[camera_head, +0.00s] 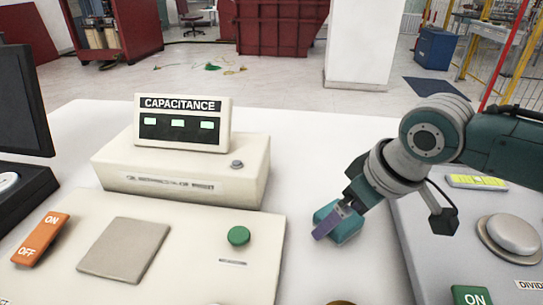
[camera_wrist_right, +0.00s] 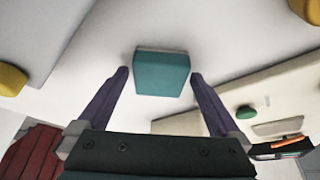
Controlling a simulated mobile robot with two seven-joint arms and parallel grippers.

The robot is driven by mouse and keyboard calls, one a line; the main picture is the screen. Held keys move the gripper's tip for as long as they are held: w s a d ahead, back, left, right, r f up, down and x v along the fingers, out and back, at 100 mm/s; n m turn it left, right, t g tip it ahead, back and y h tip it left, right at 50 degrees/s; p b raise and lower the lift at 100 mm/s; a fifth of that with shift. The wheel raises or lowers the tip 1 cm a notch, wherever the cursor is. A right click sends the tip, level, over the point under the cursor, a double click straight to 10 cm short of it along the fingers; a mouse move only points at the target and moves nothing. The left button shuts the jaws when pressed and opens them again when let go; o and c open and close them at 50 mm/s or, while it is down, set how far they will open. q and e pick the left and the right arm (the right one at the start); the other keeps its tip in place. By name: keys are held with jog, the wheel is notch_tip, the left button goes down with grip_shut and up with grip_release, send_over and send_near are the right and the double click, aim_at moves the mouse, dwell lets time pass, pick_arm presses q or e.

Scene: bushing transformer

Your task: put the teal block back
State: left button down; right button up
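The teal block (camera_head: 345,231) is over the white table between the capacitance panel and the grey panel on the right; it also shows in the right wrist view (camera_wrist_right: 162,75). My right gripper (camera_wrist_right: 158,76) is open, with one purple finger on each side of the block near its tips. A narrow gap shows at the left finger; the right finger is very close to the block, and I cannot tell whether it touches. In the head view my right gripper (camera_head: 333,224) partly hides the block. Whether the block rests on the table is unclear. My left gripper is not in view.
A box labelled CAPACITANCE (camera_head: 184,123) stands behind a cream panel with a green button (camera_head: 239,236), a grey square plate (camera_head: 126,249) and an orange ON/OFF switch (camera_head: 41,239). A grey panel (camera_head: 420,240) lies at the right. White table (camera_head: 310,275) shows between the panels.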

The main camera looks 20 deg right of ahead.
jog(key=shift+r, duration=0.35)
jog(key=p+v, duration=0.3)
jog(key=v, duration=0.8)
jog(key=shift+n+y, duration=0.3)
jog(key=shift+n, duration=0.1)
jog(key=s+a, duration=0.2)
jog(key=s, duration=0.1)
jog(key=s+a+f, duration=0.1)
jog(key=s+a, duration=0.2)
jog(key=s+a+f, duration=0.1)
jog(key=s+a, duration=0.2)
jog(key=shift+s+a+f, duration=0.15)
jog(key=shift+s+f, duration=0.1)
jog(key=shift+s, duration=0.05)
jog(key=s+d+m+h, duration=0.1)
jog(key=s, duration=0.5)
jog(key=shift+s+r+m+g, duration=0.3)
jog(key=shift+r+g, duration=0.05)
jog(key=shift+g, duration=0.05)
jog(key=shift+d, duration=0.1)
